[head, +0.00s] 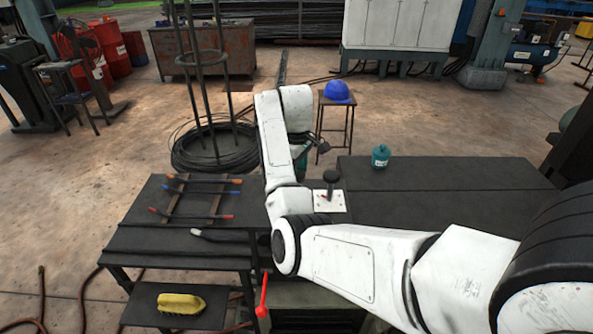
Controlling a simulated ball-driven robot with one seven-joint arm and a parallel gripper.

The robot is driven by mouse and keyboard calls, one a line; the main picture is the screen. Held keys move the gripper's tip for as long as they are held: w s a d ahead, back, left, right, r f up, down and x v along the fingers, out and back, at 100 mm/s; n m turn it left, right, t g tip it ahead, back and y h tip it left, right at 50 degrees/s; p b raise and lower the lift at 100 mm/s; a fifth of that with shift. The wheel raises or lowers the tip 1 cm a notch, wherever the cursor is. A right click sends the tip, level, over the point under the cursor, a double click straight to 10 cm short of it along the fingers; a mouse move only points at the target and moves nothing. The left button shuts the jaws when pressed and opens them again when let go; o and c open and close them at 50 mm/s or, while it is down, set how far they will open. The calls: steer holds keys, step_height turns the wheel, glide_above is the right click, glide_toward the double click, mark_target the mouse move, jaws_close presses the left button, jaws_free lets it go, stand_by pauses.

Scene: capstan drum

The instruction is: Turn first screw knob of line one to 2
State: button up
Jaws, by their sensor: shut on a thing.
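My gripper (316,143) is small and dark in the head view, below my white wrist and above the back edge of the dark bench. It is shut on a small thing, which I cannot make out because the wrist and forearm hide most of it. A patch of teal (301,160) shows just under the wrist. A dark round-topped knob (331,177) stands upright on a white plate (329,201) on the bench, right of my forearm and apart from the gripper. I cannot make out line one or its first screw knob, or any number.
A teal container (380,156) stands on the right bench top (450,200), otherwise mostly clear. Rods lie on a rack (196,198) at left. A red lever (263,296) and a yellow brush (181,303) are in front. A stool with a blue helmet (337,92) stands behind.

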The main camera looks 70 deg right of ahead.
steer(key=n, duration=0.4)
steer(key=shift+r+n, duration=0.1)
steer(key=shift+n, duration=2.1)
steer(key=o, duration=1)
steer(key=shift+o, duration=0.2)
step_height(320, 180, up, 2)
steer(key=shift+w+r, duration=0.1)
step_height(320, 180, up, 8)
steer(key=shift+r, duration=0.25)
